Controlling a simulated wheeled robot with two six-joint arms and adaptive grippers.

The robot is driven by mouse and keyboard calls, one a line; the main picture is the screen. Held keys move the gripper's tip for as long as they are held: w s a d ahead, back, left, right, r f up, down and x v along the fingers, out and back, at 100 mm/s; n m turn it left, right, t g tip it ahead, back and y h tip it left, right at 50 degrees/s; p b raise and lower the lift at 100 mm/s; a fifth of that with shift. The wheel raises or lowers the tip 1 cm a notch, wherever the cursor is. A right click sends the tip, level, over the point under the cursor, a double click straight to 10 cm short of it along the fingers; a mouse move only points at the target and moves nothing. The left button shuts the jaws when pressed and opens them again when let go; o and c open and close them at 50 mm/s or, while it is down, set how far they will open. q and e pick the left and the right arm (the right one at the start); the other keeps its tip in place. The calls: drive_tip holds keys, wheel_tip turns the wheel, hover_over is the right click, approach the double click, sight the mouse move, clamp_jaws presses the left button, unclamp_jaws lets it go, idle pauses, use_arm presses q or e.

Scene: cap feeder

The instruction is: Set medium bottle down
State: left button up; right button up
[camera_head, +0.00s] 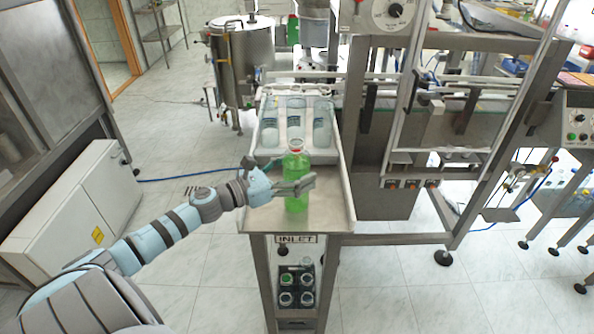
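A green see-through bottle (296,164) with a red top stands upright over the bare front part of the steel inlet tray (335,211). My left gripper (298,184) reaches in from the left and is shut on the bottle, with one finger across its near side. The other finger is mostly hidden behind the bottle. The bottle's base looks at or very close to the tray surface; I cannot tell whether it touches. My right gripper is not in view.
A black crate (285,288) with bottles sits below the INLET sign (297,239). A machine frame (455,238) stands right, a steel tank (243,62) behind. Bare tray surrounds the green bottle.

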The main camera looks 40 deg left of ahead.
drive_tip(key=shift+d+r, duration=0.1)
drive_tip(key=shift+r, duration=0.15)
